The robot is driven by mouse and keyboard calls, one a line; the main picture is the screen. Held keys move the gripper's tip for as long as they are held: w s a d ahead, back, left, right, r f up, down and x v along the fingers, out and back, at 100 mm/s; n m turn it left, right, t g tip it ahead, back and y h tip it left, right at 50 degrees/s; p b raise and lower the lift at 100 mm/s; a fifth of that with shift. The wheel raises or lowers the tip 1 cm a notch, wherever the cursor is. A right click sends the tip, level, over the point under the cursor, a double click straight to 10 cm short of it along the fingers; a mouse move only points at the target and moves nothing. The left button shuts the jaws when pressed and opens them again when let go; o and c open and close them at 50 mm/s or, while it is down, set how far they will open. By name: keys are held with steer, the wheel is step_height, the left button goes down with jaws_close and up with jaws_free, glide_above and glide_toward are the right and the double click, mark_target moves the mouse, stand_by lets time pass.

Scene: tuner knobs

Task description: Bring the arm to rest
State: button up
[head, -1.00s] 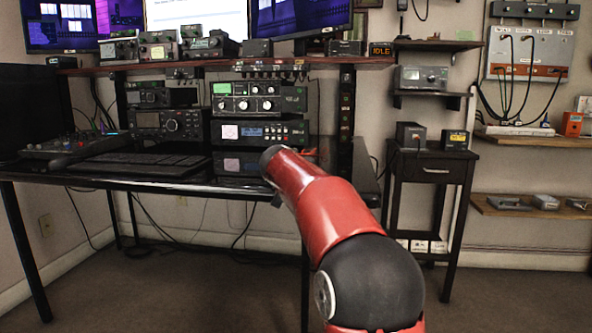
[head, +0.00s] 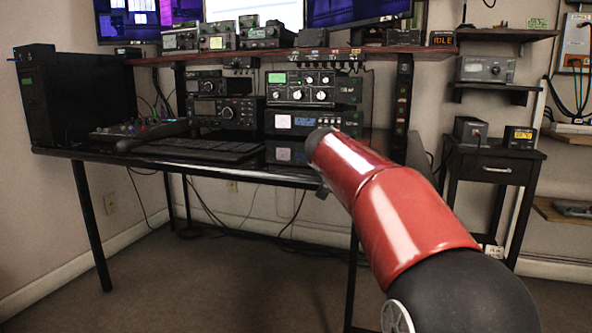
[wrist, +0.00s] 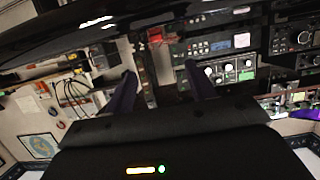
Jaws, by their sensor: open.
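My red arm (head: 400,215) reaches from the lower right of the head view toward the black desk. Its far end lies in front of the desk's front edge and hides what is behind it. My gripper (wrist: 161,88) shows in the wrist view as two dark fingers standing well apart. Nothing shows held between them. The wrist view is upside down, with the radios beyond the fingers. I cannot make out the gripper clearly in the head view.
The black desk (head: 95,152) carries stacked radios, including a knobbed unit (head: 345,90), and a keyboard (head: 200,150). A black tower (head: 65,95) stands at the left. A small side table (head: 495,172) stands at the right. The floor before the desk is clear.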

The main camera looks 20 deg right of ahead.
steer(key=s+a+f+n+g+y, duration=0.2)
steer(key=s+a+f, duration=0.3)
steer(key=s+f, duration=0.3)
steer(key=s+a+f+n+g+y, duration=0.2)
steer(key=s+a+f, duration=0.3)
steer(key=s, duration=1.2)
steer(key=s+a+f+n+g+y, duration=0.2)
steer(key=s+a+f+n+y, duration=0.1)
steer(key=s+f, duration=0.9)
steer(key=s+a+y, duration=0.1)
steer(key=a, duration=0.1)
steer(key=shift+s+a+f+g, duration=0.15)
steer(key=shift+a+g, duration=0.15)
steer(key=shift+a, duration=0.05)
steer(key=r+p, duration=1.2)
steer(key=shift+w+d+r, duration=0.1)
steer(key=shift+w+r, duration=0.1)
steer(key=shift+w, duration=0.1)
